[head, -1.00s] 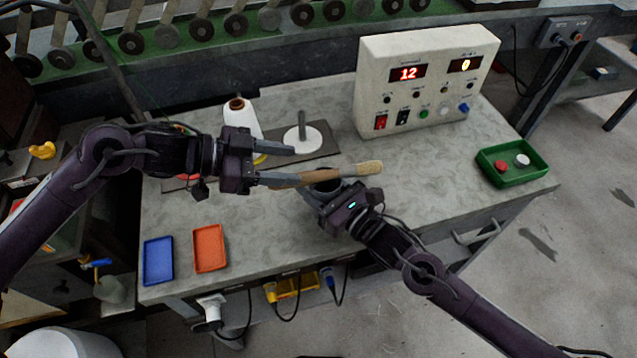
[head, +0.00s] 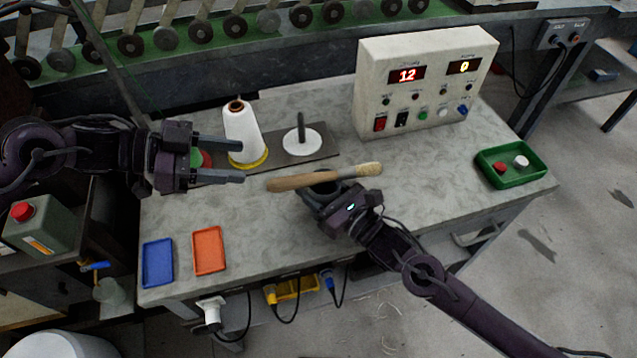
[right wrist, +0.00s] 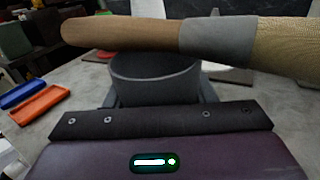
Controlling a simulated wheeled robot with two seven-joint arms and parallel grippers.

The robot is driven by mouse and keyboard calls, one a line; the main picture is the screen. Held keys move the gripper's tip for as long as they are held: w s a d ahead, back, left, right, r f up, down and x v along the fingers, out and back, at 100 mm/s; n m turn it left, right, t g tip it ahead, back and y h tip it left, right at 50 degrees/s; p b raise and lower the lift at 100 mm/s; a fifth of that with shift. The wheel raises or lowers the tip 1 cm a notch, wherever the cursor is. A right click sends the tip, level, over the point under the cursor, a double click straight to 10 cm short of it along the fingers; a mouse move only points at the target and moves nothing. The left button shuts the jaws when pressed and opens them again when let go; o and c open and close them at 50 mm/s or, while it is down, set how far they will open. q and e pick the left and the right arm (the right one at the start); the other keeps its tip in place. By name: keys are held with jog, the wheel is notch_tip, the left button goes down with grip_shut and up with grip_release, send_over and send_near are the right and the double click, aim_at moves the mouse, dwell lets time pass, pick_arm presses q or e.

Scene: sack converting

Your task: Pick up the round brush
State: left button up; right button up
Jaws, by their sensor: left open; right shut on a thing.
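The round brush (head: 318,178) has a wooden handle, a grey ferrule and pale bristles. It lies roughly level across the top of a dark grey cup (head: 322,190), handle to the left and bristles to the right. My right gripper (head: 340,198) has its fingers on either side of the cup. In the right wrist view the cup (right wrist: 155,80) sits between the fingers, and the brush (right wrist: 130,36) crosses above it. Whether the brush touches the rim is unclear. My left gripper (head: 241,161) is open and empty, left of the handle end.
A white thread cone (head: 240,130) stands behind the left fingertips, on a dark plate beside a white disc with a peg (head: 302,140). Blue (head: 157,262) and orange (head: 208,250) trays lie front left. A control box (head: 425,85) and green tray (head: 512,165) stand right.

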pick_arm(q)
jog(key=d+r+m, duration=0.1)
jog(key=d+m, duration=0.2)
jog(key=m, duration=0.1)
jog(key=w+d+m+g, duration=0.1)
jog(key=d+m, duration=0.2)
jog(key=d+r+m+g, duration=0.1)
jog(key=d+m, duration=0.1)
jog(key=m, duration=0.2)
jog(key=shift+w+d+r+m, duration=0.25)
jog(key=shift+d+r+m, duration=0.05)
jog(key=shift+d, duration=0.1)
jog(key=d+r+m+g+y, duration=0.1)
jog(key=d+m+g+y, duration=0.15)
jog(key=d+m, duration=0.7)
jog(key=m+t+y, duration=0.3)
jog(key=m+y, duration=0.4)
jog(key=m, duration=0.8)
send_over(344, 169)
jog(key=a, duration=0.2)
jog(key=shift+g+h, duration=0.25)
notch_tip(344, 169, down, 5)
jog(key=shift+s+f, duration=0.1)
jog(key=shift+s+x, duration=0.1)
jog(key=shift+x, duration=1.25)
jog(key=shift+s+x, duration=0.15)
jog(key=shift+x, duration=1.15)
jog(key=shift+a+f, duration=0.1)
jog(key=shift+a, duration=0.05)
